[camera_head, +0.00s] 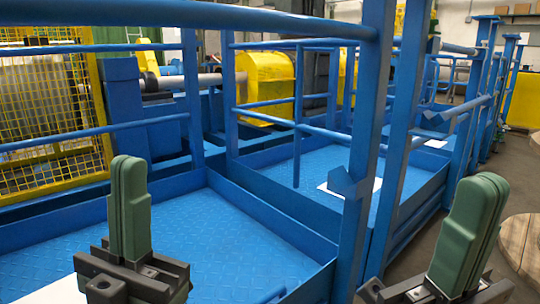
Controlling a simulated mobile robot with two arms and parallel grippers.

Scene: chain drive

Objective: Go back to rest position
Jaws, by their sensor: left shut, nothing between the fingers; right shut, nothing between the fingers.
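My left gripper (130,170) stands upright at the lower left of the head view, its green fingers pressed together with nothing between them. It appears in front of the blue checker-plate platform (225,245). My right gripper (490,190) stands at the lower right, tilted slightly to the right, its green fingers also together and empty. It appears in front of the grey floor and a wooden disc (520,245). Neither gripper visibly touches anything. The lower parts of both arms are cut off by the frame.
Blue railings with a thick post (365,150) stand between and beyond my grippers. A yellow mesh guard (50,110) is at the left. Yellow machine covers (265,85) stand behind the rails. White sheets lie on the platforms. Open floor shows at the right.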

